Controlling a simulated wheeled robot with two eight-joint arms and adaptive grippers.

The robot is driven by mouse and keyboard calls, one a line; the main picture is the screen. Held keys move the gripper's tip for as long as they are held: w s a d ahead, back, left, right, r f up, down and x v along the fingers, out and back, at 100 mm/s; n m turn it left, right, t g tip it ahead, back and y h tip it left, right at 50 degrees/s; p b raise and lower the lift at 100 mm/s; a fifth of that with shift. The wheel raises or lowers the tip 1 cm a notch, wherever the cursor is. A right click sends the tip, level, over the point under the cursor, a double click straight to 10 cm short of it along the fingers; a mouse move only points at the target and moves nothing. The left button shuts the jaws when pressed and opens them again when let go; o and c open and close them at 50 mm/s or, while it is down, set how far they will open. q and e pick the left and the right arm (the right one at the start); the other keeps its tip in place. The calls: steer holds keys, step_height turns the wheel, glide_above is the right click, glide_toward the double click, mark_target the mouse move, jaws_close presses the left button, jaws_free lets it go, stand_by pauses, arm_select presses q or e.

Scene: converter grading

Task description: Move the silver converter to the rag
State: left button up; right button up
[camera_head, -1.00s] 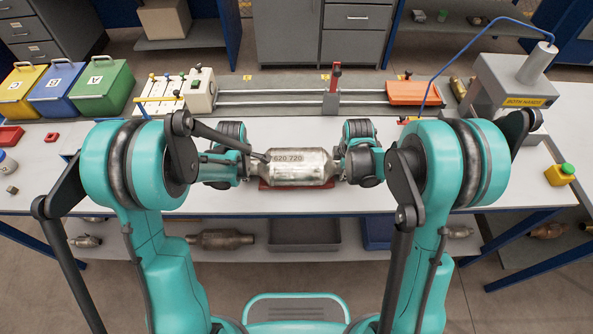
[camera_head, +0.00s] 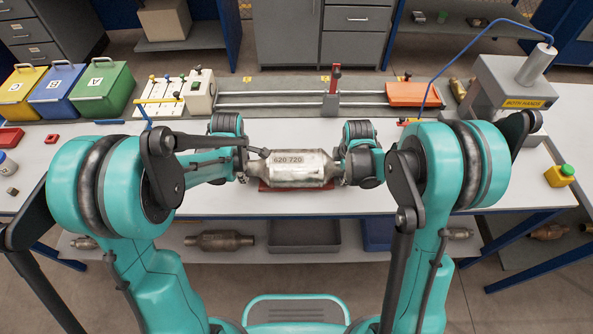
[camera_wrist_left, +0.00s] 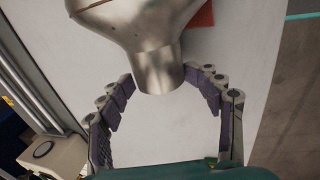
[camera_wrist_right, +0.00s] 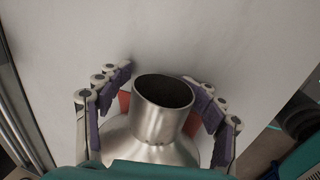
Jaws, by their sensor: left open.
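The silver converter (camera_head: 297,173), marked with a number, lies lengthwise on the red rag (camera_head: 265,187) in the middle of the bench. The rag's edge also shows in the left wrist view (camera_wrist_left: 203,16) and the right wrist view (camera_wrist_right: 123,102). My left gripper (camera_wrist_left: 165,75) is open at the converter's left end, the pipe stub (camera_wrist_left: 158,72) pointing between its fingertips. My right gripper (camera_wrist_right: 157,72) has its fingers spread on both sides of the right pipe end (camera_wrist_right: 163,105), with gaps visible. Fingertips are mostly hidden in the head view.
Yellow, blue and green lidded bins (camera_head: 101,88) stand at the back left. A rail with a slider (camera_head: 331,95) and an orange block (camera_head: 413,94) runs behind the converter.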

arm_select(q)
steer(key=v, duration=0.3)
steer(key=shift+r, duration=0.3)
arm_select(e)
steer(key=shift+v, duration=4)
